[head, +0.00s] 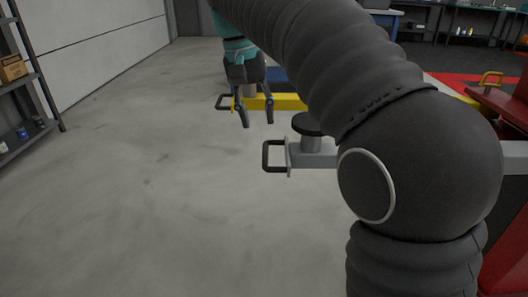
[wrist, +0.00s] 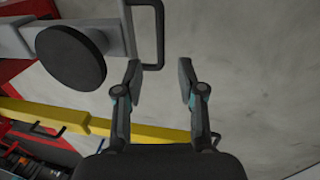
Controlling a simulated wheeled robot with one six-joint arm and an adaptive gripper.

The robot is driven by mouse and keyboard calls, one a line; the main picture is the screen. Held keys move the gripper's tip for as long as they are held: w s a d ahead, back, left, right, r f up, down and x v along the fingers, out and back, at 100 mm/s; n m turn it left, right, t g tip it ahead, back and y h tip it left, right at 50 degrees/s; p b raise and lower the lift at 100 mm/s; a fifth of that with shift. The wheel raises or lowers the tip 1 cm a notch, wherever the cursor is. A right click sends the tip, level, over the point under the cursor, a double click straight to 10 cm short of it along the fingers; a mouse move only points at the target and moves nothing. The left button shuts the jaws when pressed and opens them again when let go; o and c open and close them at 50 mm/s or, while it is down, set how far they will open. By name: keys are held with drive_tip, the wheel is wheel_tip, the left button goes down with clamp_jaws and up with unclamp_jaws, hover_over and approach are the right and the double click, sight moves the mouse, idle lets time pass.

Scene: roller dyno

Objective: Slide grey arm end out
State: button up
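The grey arm (head: 316,158) is a light grey bar with a round black pad (head: 309,125) on top and a black D-shaped handle (head: 273,156) on its left end. My own arm hides its right part. My gripper (head: 257,122) hangs open and empty beyond the grey arm, up and slightly left of the handle in the head view. In the wrist view the grey bar (wrist: 117,33), its pad (wrist: 70,55) and handle (wrist: 157,35) lie at the upper left. The handle's lower end appears close to the left fingertip of my gripper (wrist: 159,73); contact cannot be told.
A yellow arm (head: 285,102) with its own dark handle (head: 224,102) lies behind my gripper; its bar (wrist: 75,116) crosses below the fingers in the wrist view. A red machine part (head: 500,112) stands at right. Shelves (head: 30,75) stand far left. The concrete floor at left is clear.

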sight(265, 153)
drive_tip(key=f, duration=0.2)
drive_tip(key=d+f+b, duration=0.1)
drive_tip(key=f, duration=0.2)
drive_tip(key=f+b, duration=0.1)
drive_tip(key=f, duration=0.2)
drive_tip(key=shift+d, duration=0.25)
clamp_jaws()
